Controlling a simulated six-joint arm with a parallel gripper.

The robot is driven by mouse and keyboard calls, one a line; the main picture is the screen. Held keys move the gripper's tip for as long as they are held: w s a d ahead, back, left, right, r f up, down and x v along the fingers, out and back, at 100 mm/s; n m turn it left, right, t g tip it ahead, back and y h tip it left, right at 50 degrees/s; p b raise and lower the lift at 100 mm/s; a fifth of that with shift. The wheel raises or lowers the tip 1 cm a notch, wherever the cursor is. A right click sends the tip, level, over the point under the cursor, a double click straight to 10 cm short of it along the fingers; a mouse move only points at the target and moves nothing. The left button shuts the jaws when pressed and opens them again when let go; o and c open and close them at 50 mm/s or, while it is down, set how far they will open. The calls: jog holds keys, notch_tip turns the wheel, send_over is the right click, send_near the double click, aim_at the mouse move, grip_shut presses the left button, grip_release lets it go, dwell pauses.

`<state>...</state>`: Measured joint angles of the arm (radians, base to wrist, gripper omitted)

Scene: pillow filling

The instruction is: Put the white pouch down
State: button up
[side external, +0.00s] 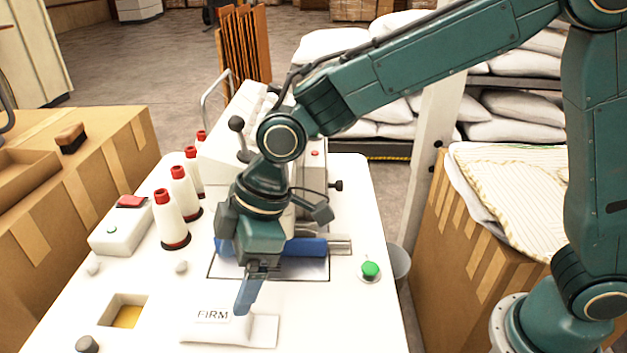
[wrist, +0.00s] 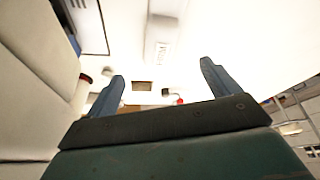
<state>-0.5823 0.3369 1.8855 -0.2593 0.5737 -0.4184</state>
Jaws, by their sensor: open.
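A low white piece marked FIRM (side external: 215,327) lies near the front of the white table, with a flat white part (side external: 262,332) at its right. I cannot tell which of this is the white pouch and which is a labelled holder. The FIRM piece also shows in the wrist view (wrist: 160,35), beyond the fingers. My gripper (side external: 245,305) points down just above and behind it. In the wrist view my gripper (wrist: 163,70) has its two blue fingers well apart, with nothing held between them. Contact with the white piece cannot be made out.
A square recess (side external: 125,312) with a yellow floor is at the left. White cones with red tops (side external: 170,220) and a red-button box (side external: 120,226) stand behind it. A blue roller (side external: 306,246) is behind my gripper. A green button (side external: 370,270) is at the right.

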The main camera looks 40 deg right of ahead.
aim_at(220, 313)
jog(key=shift+x, duration=2.45)
jog(key=shift+x, duration=2.55)
jog(key=c, duration=1.2)
jog(key=shift+r, duration=0.2)
notch_tip(220, 313, up, 20)
jog(key=shift+f, duration=0.15)
